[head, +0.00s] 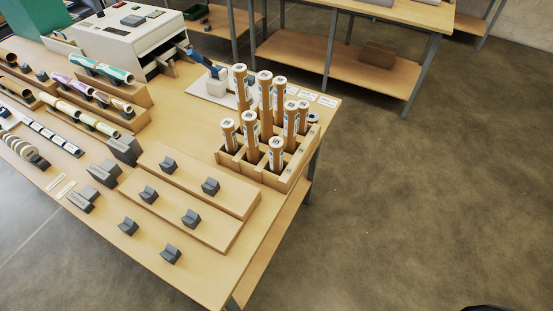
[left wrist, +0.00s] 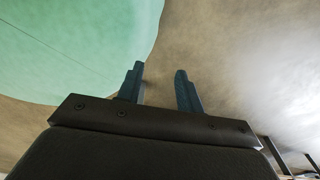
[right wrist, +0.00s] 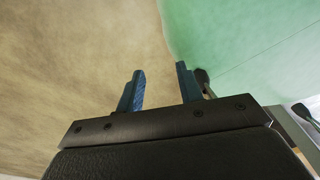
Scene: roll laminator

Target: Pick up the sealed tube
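Several brown cardboard tubes with pale labelled caps stand upright in a wooden compartment rack (head: 290,181) at the table's right end. A front tube (head: 276,155), a left tube (head: 229,136) and a tall back tube (head: 241,88) are among them. I cannot tell which one is the sealed tube. My left gripper (left wrist: 160,85) shows in the left wrist view, with its blue fingers apart and nothing between them. My right gripper (right wrist: 158,85) shows in the right wrist view, also with its fingers apart and empty. Neither gripper is in the head view, and both are away from the tubes.
The wooden table (head: 150,270) holds stepped boards with grey cradles (head: 210,187), and rolls (head: 100,70) at left. A white laminator (head: 125,35) stands at the back. A blue-handled tool (head: 205,63) is left of the rack. Floor (head: 420,200) right of the table is clear.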

